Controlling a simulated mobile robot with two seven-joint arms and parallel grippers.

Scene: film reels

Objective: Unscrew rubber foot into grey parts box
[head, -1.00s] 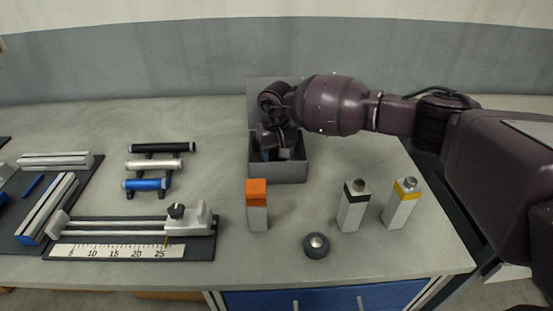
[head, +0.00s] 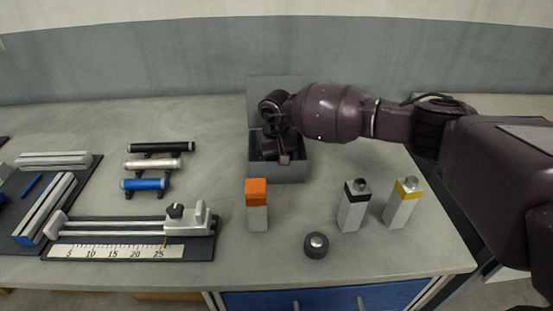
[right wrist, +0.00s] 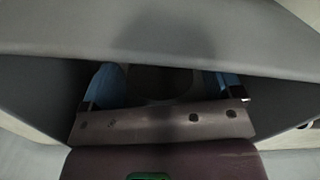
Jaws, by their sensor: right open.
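The grey parts box (head: 278,173) stands open at the back middle of the table, its lid raised behind it. My right gripper (head: 280,152) reaches down into the box from above. In the right wrist view my right gripper (right wrist: 160,88) is open, its blue finger pads apart. A dim, dark round shape shows between the pads; I cannot tell what it is or whether it is touched. A black round piece with a silver centre (head: 316,245) lies on the table near the front; I cannot tell whether it is the rubber foot. My left gripper is not in view.
An orange-topped block (head: 257,205), a black-banded block (head: 353,206) and a yellow-banded block (head: 402,203) stand in front of the box. A ruler fixture (head: 140,235) and a rack of three cylinders (head: 153,165) are on the left. Bare table lies between them.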

